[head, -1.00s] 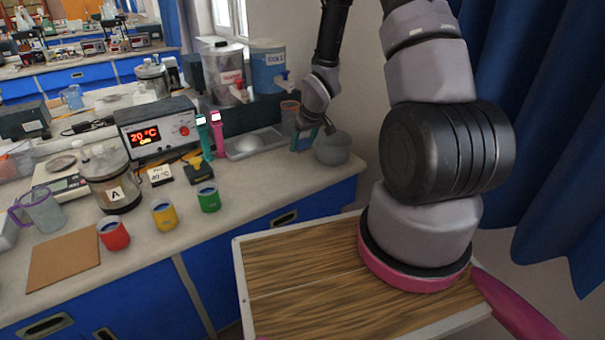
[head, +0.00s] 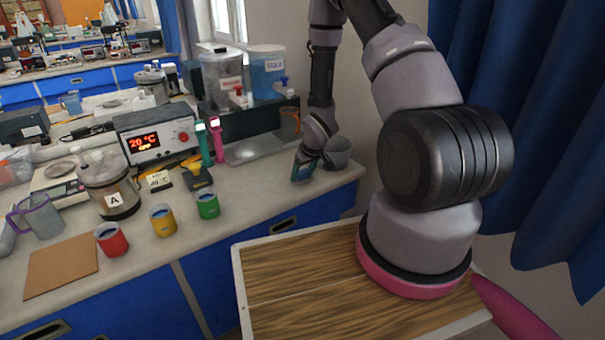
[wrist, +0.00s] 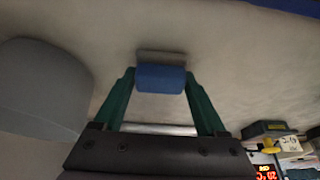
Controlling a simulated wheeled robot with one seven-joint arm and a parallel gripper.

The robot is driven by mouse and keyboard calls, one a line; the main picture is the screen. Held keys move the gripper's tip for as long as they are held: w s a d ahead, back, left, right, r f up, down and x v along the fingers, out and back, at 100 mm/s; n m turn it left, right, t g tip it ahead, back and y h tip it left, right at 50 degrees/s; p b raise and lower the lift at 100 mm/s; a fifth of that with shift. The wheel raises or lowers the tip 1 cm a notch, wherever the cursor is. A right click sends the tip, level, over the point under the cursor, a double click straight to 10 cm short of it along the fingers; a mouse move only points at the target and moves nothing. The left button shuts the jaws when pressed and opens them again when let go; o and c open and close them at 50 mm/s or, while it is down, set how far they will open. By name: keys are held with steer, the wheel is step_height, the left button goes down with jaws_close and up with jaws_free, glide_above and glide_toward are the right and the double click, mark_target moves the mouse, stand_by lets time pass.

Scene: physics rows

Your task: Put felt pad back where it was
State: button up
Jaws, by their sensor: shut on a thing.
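My gripper (head: 303,170) is over the right end of the grey counter, in front of the grey round pot (head: 336,153). In the wrist view my gripper (wrist: 160,84) has its green fingers shut on a small blue block with a grey layer (wrist: 161,77), which I take to be the felt pad. The pale counter top (wrist: 230,60) lies beyond it. I cannot tell whether the pad touches the counter. In the head view the fingers mostly hide the pad. The pot also shows at the left of the wrist view (wrist: 42,88), apart from the fingers.
Left of my gripper are a metal tray (head: 253,150), a pink stand (head: 216,140) and a heater display (head: 157,137). Green (head: 208,206), yellow (head: 163,222) and red (head: 111,241) cups stand along the front. The counter's front right is clear.

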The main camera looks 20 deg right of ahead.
steer(key=o, duration=1.2)
steer(key=shift+f, duration=0.1)
steer(key=shift+o, duration=0.2)
steer(key=shift+r, duration=0.4)
steer(key=s+d+r+m+h, duration=0.1)
steer(key=s+r, duration=0.2)
steer(key=r, duration=0.8)
steer(key=s+d+r+m+t, duration=0.1)
steer(key=s+d+r+m, duration=0.15)
steer(key=r, duration=0.85)
steer(key=s+r+m+h, duration=0.1)
steer(key=s+r, duration=0.2)
steer(key=r, duration=0.8)
steer(key=s+a+r+m+t+y, duration=0.1)
steer(key=s+a+r+m+y, duration=0.1)
steer(key=s+r, duration=1.3)
steer(key=s+a+m, duration=0.1)
steer(key=s+a, duration=0.1)
steer(key=s, duration=0.1)
steer(key=shift+a+r+t+y, duration=0.2)
steer(key=shift+r+t+y, duration=0.1)
steer(key=shift+t, duration=0.1)
